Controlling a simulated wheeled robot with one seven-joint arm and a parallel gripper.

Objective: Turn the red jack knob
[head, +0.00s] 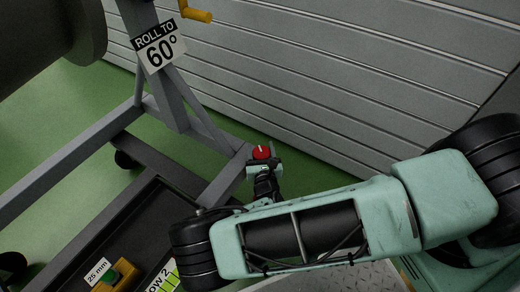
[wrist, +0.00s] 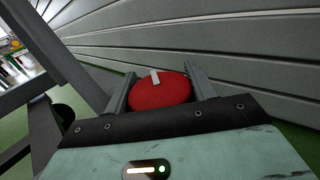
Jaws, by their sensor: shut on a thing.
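The red jack knob (head: 262,152) is a round red knob with a white mark on its top, at the end of the grey stand's leg in the head view. It also shows in the wrist view (wrist: 160,92), between my two fingers. My gripper (wrist: 160,88) is shut on the knob, with one finger on its left side and one on its right. The white mark sits near the knob's far upper edge in the wrist view. In the head view my wrist hides part of the area below the knob, and the fingers are small there.
A dark tray (head: 105,232) holds a yellow item labelled 25 mm. A ribbed grey wall (head: 330,75) rises close behind the knob.

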